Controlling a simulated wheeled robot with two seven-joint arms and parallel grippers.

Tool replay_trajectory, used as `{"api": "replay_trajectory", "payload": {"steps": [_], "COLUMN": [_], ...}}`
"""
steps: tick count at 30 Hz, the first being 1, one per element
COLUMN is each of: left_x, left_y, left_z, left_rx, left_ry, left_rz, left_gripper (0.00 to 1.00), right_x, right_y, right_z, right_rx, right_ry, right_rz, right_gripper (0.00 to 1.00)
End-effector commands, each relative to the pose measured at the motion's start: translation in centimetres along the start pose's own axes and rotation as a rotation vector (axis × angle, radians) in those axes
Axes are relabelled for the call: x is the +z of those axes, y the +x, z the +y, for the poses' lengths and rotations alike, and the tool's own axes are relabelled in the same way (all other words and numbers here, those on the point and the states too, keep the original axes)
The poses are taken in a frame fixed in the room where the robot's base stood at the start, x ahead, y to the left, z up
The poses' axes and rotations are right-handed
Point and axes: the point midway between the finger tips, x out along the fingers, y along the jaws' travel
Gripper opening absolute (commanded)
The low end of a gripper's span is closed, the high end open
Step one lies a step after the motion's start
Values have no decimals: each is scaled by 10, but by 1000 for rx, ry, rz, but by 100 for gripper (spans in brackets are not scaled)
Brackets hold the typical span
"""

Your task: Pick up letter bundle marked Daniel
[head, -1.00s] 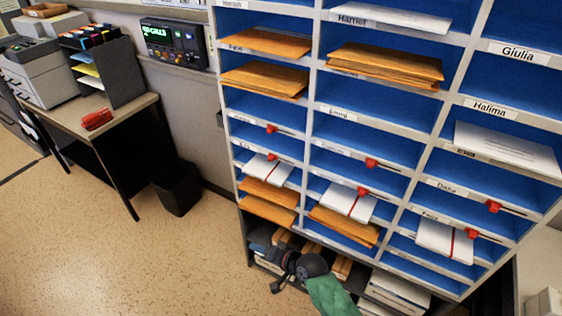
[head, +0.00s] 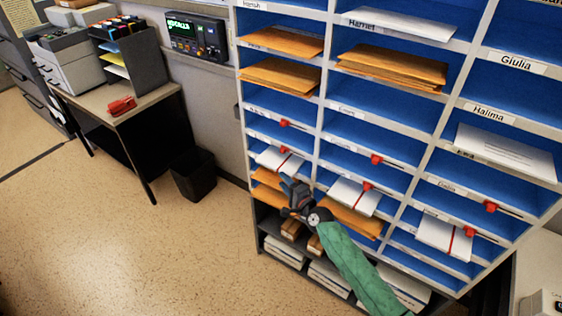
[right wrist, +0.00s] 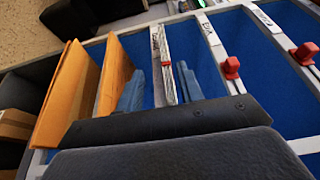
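Three white letter bundles with red bands lie in the rack: one in the left column (head: 279,161), one in the middle column (head: 352,195) and one in the right column (head: 443,237). I cannot read the name Daniel on any label. My right gripper (head: 295,190) is at the front of the left column, just below the left bundle in the picture. In the right wrist view its two blue fingers (right wrist: 160,78) are open, one on either side of a banded white bundle (right wrist: 168,62). Whether they touch it is unclear. My left gripper is not in view.
Orange envelopes (right wrist: 113,76) lie in the slots beside the right gripper. Red tabs (right wrist: 231,68) stick out from the shelf edges. Below are parcels and paper stacks (head: 284,251). A black bin (head: 195,176) and a side table (head: 139,112) stand left; the floor between is clear.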

Motion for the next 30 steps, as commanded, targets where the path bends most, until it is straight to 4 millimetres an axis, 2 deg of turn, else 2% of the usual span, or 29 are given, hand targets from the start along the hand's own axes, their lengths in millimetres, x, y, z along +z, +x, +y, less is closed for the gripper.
{"api": "replay_trajectory", "payload": {"steps": [12, 20, 26, 30], "left_x": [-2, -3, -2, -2], "left_y": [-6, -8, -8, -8], "left_z": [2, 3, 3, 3], "left_rx": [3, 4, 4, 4], "left_ry": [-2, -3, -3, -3], "left_rz": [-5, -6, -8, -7], "left_gripper": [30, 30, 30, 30], "right_x": [-9, -9, -9, -9], "right_y": [46, 50, 49, 49], "right_z": [-6, -7, -7, -7], "right_rx": [1, 1, 1, 1], "right_ry": [-1, -2, -2, -2], "right_rz": [-1, -1, -1, -1], "right_gripper": [37, 37, 0, 0]}}
